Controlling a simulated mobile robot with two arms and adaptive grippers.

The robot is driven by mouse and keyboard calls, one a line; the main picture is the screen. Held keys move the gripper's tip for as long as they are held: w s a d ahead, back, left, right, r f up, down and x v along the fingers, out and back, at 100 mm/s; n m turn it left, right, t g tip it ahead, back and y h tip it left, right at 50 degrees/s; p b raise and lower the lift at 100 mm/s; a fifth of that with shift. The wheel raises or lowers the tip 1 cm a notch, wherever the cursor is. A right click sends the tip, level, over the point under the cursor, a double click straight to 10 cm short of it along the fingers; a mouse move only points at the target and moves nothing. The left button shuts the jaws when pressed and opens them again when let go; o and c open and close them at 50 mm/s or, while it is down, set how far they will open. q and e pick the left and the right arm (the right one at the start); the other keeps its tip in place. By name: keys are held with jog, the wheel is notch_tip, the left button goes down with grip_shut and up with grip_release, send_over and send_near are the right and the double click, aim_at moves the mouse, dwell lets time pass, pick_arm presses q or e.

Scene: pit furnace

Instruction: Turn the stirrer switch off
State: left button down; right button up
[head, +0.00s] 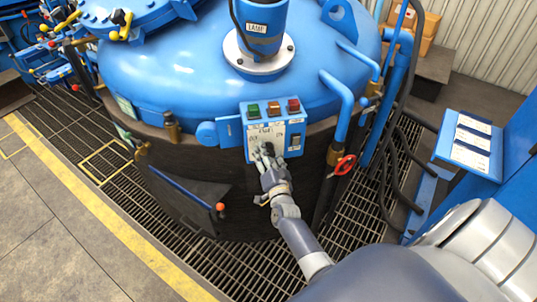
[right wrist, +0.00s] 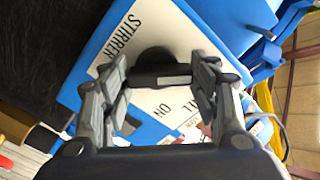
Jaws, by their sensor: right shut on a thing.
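The stirrer switch is a black rotary knob (right wrist: 160,68) on a white label plate (right wrist: 125,50) of a blue control panel. In the right wrist view the words STIRRER and ON show on the plate. The panel (head: 273,128) is on the side of the big blue furnace in the head view. My right gripper (head: 267,153) is at the panel's lower part and hides the knob there. In the right wrist view its two fingers (right wrist: 160,85) stand on either side of the knob and are shut on it. My left gripper is out of view.
Green, orange and red buttons (head: 273,108) sit above the switch, and a small rocker (head: 295,140) is right of it. A blue pipe (head: 343,105) and red valve wheel (head: 345,165) stand close on the right. A blue lectern with white sheets (head: 470,143) is farther right.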

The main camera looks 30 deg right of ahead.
dwell(0.3)
jog(key=o, duration=1.1)
jog(key=shift+c, duration=0.2)
jog(key=v, duration=1.2)
jog(key=shift+f, duration=0.15)
